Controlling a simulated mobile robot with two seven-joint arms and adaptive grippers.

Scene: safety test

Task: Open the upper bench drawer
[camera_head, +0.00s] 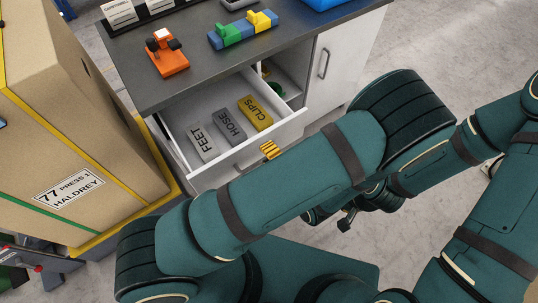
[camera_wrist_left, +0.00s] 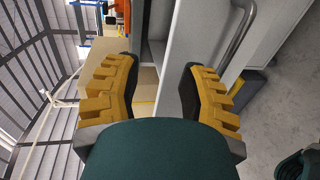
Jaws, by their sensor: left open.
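The upper bench drawer (camera_head: 169,143) stands pulled out from the grey-topped bench, its inside showing. Blocks marked FEET (camera_head: 203,143), HOSE (camera_head: 230,124) and CLIPS (camera_head: 255,113) lie in it. My left gripper (camera_head: 269,150) shows only as a yellow fingertip at the drawer's front; my arm hides the rest. In the left wrist view its yellow fingers (camera_wrist_left: 160,88) are apart, with pale panels beyond and between them. I see no drawer handle in the fingers. My right arm comes in from the right; its gripper is too hidden to read.
The bench top (camera_head: 190,85) holds an orange part (camera_head: 167,56) and a coloured block assembly (camera_head: 243,30). A cupboard door (camera_head: 345,55) with a bar handle is right of the drawer. A large cardboard box (camera_head: 75,130) stands close on the left. Floor is clear at upper right.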

